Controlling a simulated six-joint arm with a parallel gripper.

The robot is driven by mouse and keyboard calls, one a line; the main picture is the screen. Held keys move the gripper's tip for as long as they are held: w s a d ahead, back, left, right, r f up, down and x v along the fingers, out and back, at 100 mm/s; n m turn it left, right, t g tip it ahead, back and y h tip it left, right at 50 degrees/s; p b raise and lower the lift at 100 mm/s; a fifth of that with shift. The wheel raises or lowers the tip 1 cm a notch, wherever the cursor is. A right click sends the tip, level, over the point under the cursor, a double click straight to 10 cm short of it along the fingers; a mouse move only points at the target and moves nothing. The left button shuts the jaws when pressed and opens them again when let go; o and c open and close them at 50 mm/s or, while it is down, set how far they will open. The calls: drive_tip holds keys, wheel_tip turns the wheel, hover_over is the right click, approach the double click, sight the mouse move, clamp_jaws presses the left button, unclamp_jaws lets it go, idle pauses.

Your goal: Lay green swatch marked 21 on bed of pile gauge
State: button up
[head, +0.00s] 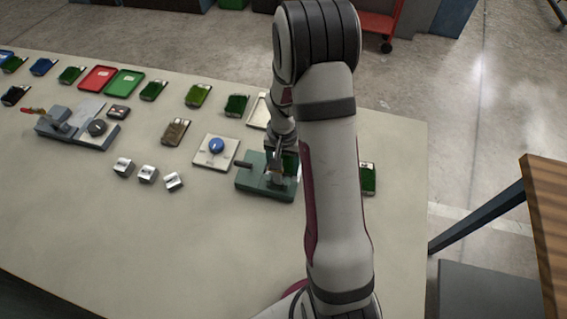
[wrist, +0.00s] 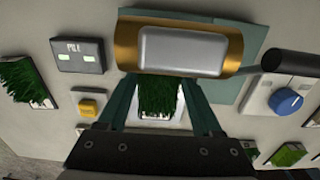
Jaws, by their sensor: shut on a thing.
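My gripper (wrist: 158,84) is shut on a green turf swatch (wrist: 159,98), which sits between the two fingers in the wrist view. Its number cannot be read. The green-based pile gauge (head: 249,186) stands near the middle right of the table in the head view, with my gripper (head: 275,168) over its right part. In the wrist view, the gauge's green base (wrist: 240,45) and a gold and silver roller-like part (wrist: 185,47) lie just beyond the fingertips. I cannot tell whether the swatch touches the bed. My arm hides part of the gauge in the head view.
A white plate with a blue knob (head: 217,146) stands left of the gauge. Several metal blocks (head: 148,174) lie further left. Another green swatch (head: 369,178) lies right of my arm. A dark box marked PILE (wrist: 81,55) shows in the wrist view. The front table is clear.

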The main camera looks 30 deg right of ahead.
drive_tip(key=shift+f, duration=0.1)
drive_tip(key=o, duration=1.1)
drive_tip(key=shift+o, duration=0.2)
wheel_tip(320, 180, up, 11)
drive_tip(key=s+a+r+n+y, duration=0.1)
drive_tip(key=s+a+r, duration=0.3)
drive_tip(key=s+a, duration=0.3)
drive_tip(key=s+a+r+n, duration=0.2)
drive_tip(key=s+a+r, duration=0.3)
drive_tip(key=s, duration=0.9)
drive_tip(key=a, duration=0.3)
drive_tip(key=shift+s+y, duration=0.25)
drive_tip(key=shift+y, duration=0.15)
